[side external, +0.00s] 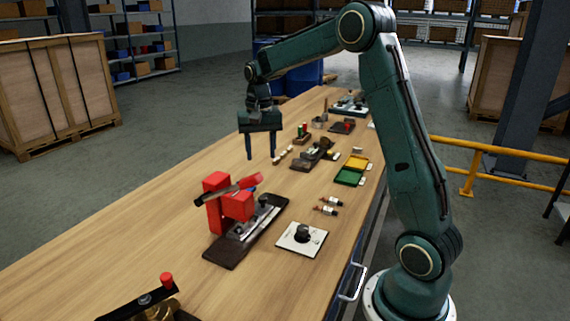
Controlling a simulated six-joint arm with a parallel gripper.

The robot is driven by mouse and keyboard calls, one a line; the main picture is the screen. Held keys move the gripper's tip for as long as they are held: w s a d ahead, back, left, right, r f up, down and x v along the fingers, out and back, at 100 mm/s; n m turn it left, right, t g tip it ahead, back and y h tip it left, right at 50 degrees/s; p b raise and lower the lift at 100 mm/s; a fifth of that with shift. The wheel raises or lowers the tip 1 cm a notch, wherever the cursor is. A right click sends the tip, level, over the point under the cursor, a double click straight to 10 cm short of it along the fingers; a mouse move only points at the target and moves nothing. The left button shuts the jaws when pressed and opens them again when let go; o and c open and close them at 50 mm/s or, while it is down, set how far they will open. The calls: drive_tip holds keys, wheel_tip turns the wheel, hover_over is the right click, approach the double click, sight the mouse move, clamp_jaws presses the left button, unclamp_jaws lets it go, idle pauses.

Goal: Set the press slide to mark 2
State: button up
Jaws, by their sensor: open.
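A red device that looks like the press (216,202) stands on a dark base plate (226,252) in the middle of the bench. A dark lever with a red end lies across its top. Metal parts that may be its slide (262,215) run along the base to the right of the red blocks. No mark numbers are readable, so I cannot tell the slide's setting. My gripper (262,157) is open and empty, fingers pointing down. It appears above the bench beyond the press and apart from it.
A white plate with a black knob (302,234) lies right of the press. Small cylinders (328,206), a green tray (348,177) and a yellow tray (357,162) lie farther back. A red-knobbed bar (140,299) is at the near left. The bench's left side is clear.

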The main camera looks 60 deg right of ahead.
sight(262, 197)
drive_tip(key=m, duration=0.7)
drive_tip(key=shift+m, duration=0.3)
drive_tip(key=shift+f, duration=0.1)
wheel_tip(262, 197, down, 14)
drive_tip(key=shift+r, duration=0.15)
idle(0.5)
clamp_jaws()
drive_tip(key=shift+a, duration=0.1)
